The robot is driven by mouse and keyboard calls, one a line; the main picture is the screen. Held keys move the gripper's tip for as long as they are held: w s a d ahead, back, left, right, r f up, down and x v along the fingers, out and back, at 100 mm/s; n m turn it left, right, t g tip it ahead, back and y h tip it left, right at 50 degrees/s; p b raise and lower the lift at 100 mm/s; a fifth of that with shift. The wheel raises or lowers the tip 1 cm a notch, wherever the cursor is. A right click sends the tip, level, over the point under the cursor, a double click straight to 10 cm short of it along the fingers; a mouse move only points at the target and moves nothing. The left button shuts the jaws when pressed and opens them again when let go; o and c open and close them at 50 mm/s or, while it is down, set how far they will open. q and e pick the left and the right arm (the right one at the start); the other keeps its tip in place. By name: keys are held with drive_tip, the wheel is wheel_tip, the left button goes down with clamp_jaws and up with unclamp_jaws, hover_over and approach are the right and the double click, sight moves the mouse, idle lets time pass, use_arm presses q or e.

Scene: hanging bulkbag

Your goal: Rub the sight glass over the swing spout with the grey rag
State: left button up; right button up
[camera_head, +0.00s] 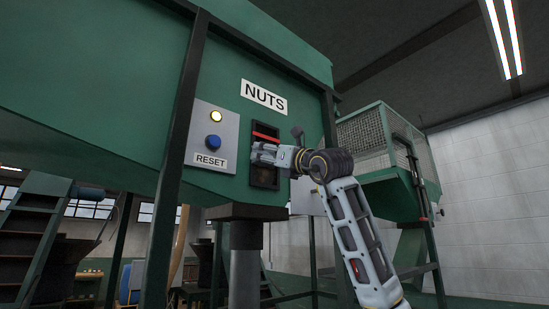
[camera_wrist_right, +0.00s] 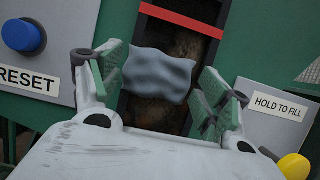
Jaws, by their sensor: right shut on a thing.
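The grey rag (camera_wrist_right: 158,74) is a small wavy cloth between the fingers of my right gripper (camera_wrist_right: 162,80), which is shut on it. The sight glass is a dark upright window with a red band near its top, in the green hopper wall; it shows behind the rag in the right wrist view (camera_wrist_right: 182,42) and below the gripper in the head view (camera_head: 264,175). The rag hides its middle. I cannot tell whether the rag touches the glass. A grey spout (camera_head: 246,265) hangs under the hopper below the window. My left gripper is not in view.
A panel with a yellow light, a blue button (camera_head: 214,143) and a RESET label is left of the glass. A HOLD TO FILL panel (camera_wrist_right: 274,112) with a yellow button is to its right. Dark frame posts (camera_head: 176,160) flank the hopper front.

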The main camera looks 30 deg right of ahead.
drive_tip(key=shift+s+a, duration=0.1)
drive_tip(key=shift+a, duration=1.2)
drive_tip(key=shift+r, duration=1.1)
drive_tip(key=shift+d, duration=0.25)
drive_tip(key=shift+d, duration=1.75)
drive_tip(key=shift+d, duration=0.15)
drive_tip(key=shift+w+d, duration=0.2)
drive_tip(key=shift+d, duration=0.7)
drive_tip(key=shift+w+d, duration=0.15)
drive_tip(key=shift+d, duration=0.75)
drive_tip(key=shift+s, duration=0.2)
